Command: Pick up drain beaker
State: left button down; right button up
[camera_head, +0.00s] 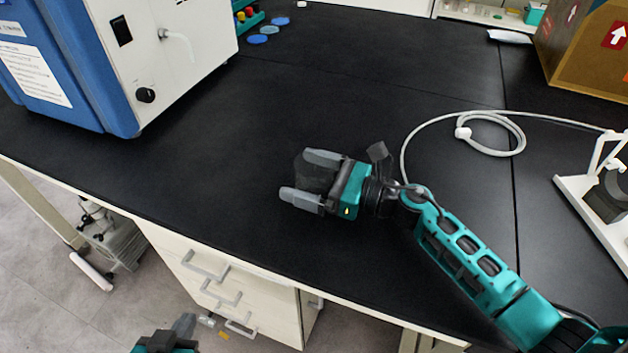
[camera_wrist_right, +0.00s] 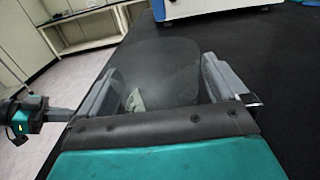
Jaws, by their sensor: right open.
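The drain beaker (camera_head: 314,171) is a dark, see-through vessel on the black bench top, faint against the surface. My right gripper (camera_head: 297,175) is open, with one grey finger on each side of the beaker. In the right wrist view the beaker (camera_wrist_right: 157,70) stands between the two spread fingers (camera_wrist_right: 158,88); whether either finger touches it I cannot tell. My left gripper (camera_head: 190,323) is low in front of the bench, partly cut off by the bottom edge, away from the beaker. Its jaw opening is not clear.
A blue and white freeze dryer (camera_head: 165,50) with a white spout stands at the back left. A white cable (camera_head: 490,115) coils at the right, near a cardboard box (camera_head: 590,55) and a white stand (camera_head: 590,205).

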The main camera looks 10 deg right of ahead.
jog(key=shift+w+a, duration=0.15)
jog(key=shift+a, duration=0.1)
jog(key=shift+c, duration=0.4)
jog(key=c, duration=1)
jog(key=shift+o, duration=0.2)
jog(key=shift+r, duration=0.1)
